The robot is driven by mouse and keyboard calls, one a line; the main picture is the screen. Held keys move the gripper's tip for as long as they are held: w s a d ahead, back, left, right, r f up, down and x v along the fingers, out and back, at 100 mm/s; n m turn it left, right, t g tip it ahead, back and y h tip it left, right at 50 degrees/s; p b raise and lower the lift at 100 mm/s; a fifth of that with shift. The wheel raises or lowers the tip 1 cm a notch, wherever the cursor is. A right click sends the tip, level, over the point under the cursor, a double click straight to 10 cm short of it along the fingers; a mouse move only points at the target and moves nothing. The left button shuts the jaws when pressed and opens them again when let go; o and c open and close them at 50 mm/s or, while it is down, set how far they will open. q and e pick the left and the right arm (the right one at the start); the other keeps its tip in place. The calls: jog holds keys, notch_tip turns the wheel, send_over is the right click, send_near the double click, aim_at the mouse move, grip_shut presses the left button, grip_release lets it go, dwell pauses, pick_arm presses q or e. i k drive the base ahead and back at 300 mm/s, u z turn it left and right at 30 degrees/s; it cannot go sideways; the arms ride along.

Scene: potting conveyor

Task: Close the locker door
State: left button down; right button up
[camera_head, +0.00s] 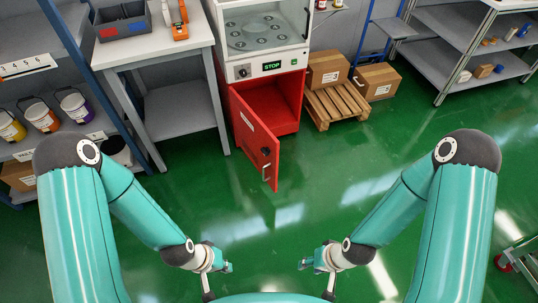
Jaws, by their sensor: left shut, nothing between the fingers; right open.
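The red locker (284,112) stands under a white machine, its front open and its inside visible. Its red door (252,137) is hinged on the left side and swung wide outward toward me. A handle (266,171) and a dark round lock sit near the door's free edge. My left gripper (228,267) is low in the picture, shut and empty, well in front of the door and apart from it. My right gripper (303,264) is open and empty, also low and apart from the door. Both gripper fingertips are small and partly hard to make out.
A grey-white workbench (155,50) stands left of the locker. The green floor (330,160) before the locker is clear.

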aim_at(252, 134)
jog(key=z, duration=0.05)
jog(key=i, duration=1)
jog(key=u, duration=0.05)
